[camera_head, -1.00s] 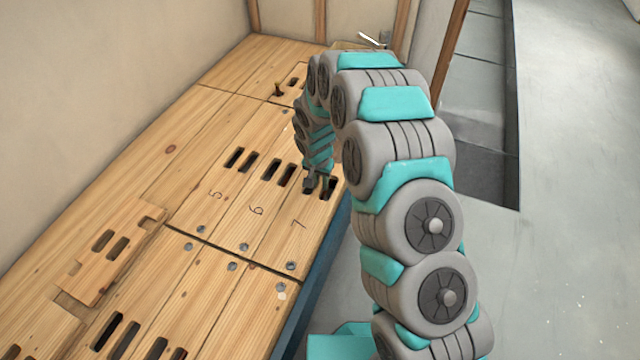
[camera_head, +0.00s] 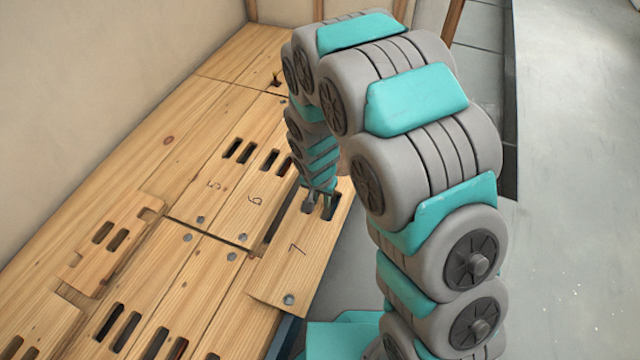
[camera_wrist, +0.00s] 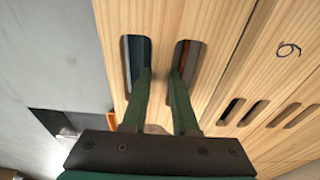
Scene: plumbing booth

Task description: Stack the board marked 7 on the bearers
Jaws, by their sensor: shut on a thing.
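The board marked 7 (camera_head: 293,256) is a pale wooden plank with two slots near its far end and a screw at its near end. It is raised out of the floor row, with its near end over the neighbouring planks. My gripper (camera_head: 319,203) is shut on the strip between its slots. In the wrist view, the fingers (camera_wrist: 161,76) reach into the two slots of the board (camera_wrist: 158,35). I cannot make out the bearers in either view.
Boards 5 (camera_head: 212,190) and 6 (camera_head: 250,203) lie flat to the left, and a dark gap shows beside 6. A loose slotted piece (camera_head: 110,250) lies on the planks at left. A wall stands at left; grey floor (camera_head: 570,200) is open at right.

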